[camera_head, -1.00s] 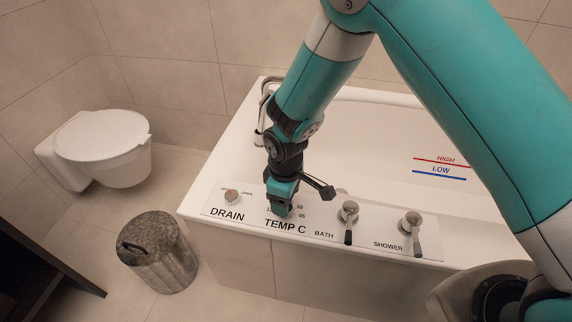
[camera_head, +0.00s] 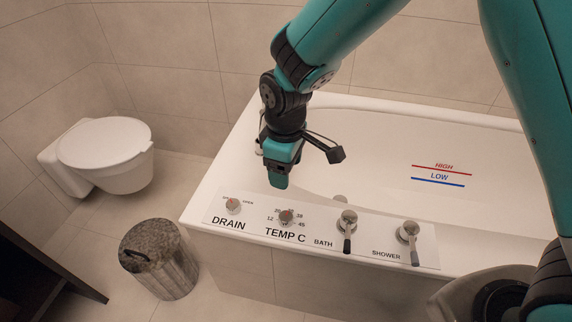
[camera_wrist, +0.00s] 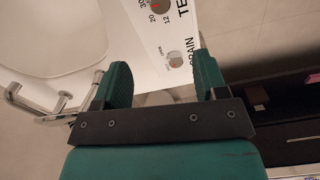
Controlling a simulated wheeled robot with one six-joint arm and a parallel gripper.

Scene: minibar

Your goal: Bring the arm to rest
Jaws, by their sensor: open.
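My gripper (camera_head: 279,180) hangs above the near rim of the white bathtub (camera_head: 375,150), over the panel with the DRAIN, TEMP C, BATH and SHOWER controls. In the wrist view my gripper (camera_wrist: 163,85) has its two green fingers apart with nothing between them. The temperature knob (camera_head: 286,217) is below the gripper and apart from it. The drain knob (camera_head: 233,206) is to its left, and shows in the wrist view too (camera_wrist: 175,60).
The bath lever (camera_head: 347,225) and shower lever (camera_head: 410,235) are on the right of the panel. A chrome faucet (camera_wrist: 60,105) is on the tub's left end. A toilet (camera_head: 105,150) and a bin (camera_head: 160,260) stand at left. A dark cabinet (camera_head: 40,265) is at lower left.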

